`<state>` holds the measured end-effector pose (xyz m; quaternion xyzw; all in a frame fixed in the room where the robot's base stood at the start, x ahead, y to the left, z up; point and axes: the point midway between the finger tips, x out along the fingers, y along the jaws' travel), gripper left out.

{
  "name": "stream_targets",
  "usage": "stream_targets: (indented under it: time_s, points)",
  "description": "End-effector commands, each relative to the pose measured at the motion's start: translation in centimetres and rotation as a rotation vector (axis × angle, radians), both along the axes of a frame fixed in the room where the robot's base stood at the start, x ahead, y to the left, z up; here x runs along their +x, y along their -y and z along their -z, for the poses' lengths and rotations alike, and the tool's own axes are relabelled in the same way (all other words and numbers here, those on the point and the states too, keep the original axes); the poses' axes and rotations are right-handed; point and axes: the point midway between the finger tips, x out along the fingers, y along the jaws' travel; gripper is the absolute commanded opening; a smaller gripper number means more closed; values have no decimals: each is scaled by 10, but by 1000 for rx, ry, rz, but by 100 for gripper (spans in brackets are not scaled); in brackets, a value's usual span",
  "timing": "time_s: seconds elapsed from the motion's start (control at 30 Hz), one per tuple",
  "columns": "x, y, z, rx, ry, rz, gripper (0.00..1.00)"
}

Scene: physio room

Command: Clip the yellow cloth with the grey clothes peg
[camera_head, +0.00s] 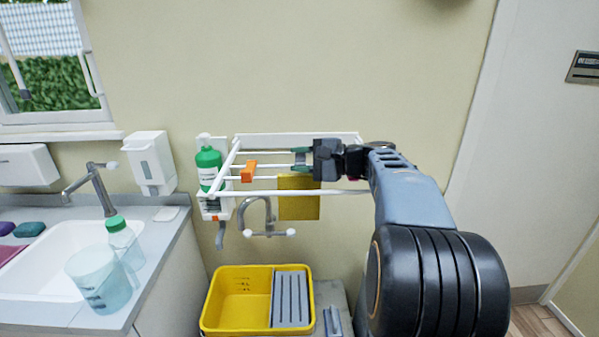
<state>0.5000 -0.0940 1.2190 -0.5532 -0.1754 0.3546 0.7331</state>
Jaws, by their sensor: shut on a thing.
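The yellow cloth (299,205) hangs from the white wall rack (290,193), below its front bars. My gripper (301,159) reaches in from the right over the rack, just above the cloth, with its fingers pointing left. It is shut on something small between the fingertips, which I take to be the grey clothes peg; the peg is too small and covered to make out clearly. I cannot tell whether it touches the cloth. An orange peg (248,172) sits on the rack bars to the left of my gripper.
A green bottle (209,168) stands in a wall holder left of the rack. Below are a curved tap (243,212) and a yellow bucket (238,290) with a grey grille. A sink counter with a jug (98,280) is at the left.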

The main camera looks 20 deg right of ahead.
Motion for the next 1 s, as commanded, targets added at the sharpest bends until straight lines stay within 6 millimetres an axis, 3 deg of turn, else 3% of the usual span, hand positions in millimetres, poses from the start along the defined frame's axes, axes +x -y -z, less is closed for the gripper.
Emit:
stream_targets:
  time_s: [0.67, 0.7, 0.87, 1.0]
  points:
    - [-2, -1, 3, -29, 71, 3, 0]
    - [-2, -1, 3, -29, 71, 3, 34]
    - [-3, -1, 4, -28, 68, 1, 50]
    - [-3, -1, 4, -27, 66, 1, 51]
